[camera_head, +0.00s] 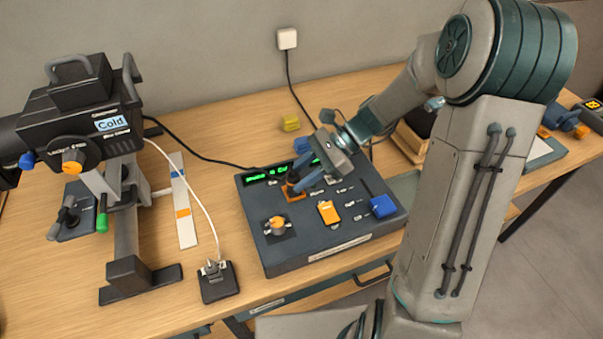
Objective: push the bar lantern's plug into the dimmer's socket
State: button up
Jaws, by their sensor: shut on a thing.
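A black lantern (95,115) with a "Cold" label stands on a grey stand at the left. Its white cord runs down to a small black box (220,283) at the table's front edge. A plug-like grey piece (211,266) sits at the top of that box; I cannot tell how far in it is. The dark control console (290,258) lies in the middle, with a lit green display. My gripper (300,187) is over the console's back part, shut on a small control with an orange base (294,195). The fingers partly hide this control.
The console also carries an orange switch (328,212), a blue fader cap (383,206) and an orange-and-grey knob (277,224). A white strip (183,205) lies beside the stand. Black cables cross the table at the back.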

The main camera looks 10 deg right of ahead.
jog(key=o, duration=1.1)
jog(key=shift+o, duration=0.2)
jog(key=v, duration=1.4)
jog(key=shift+b, duration=0.3)
jog(key=s+n+t+h, duration=0.6)
jog(key=s+n+h, duration=0.4)
jog(key=s+n, duration=0.4)
jog(key=shift+s+a+n+h, duration=0.4)
jog(key=shift+s+a, duration=0.1)
jog(key=shift+s, duration=0.6)
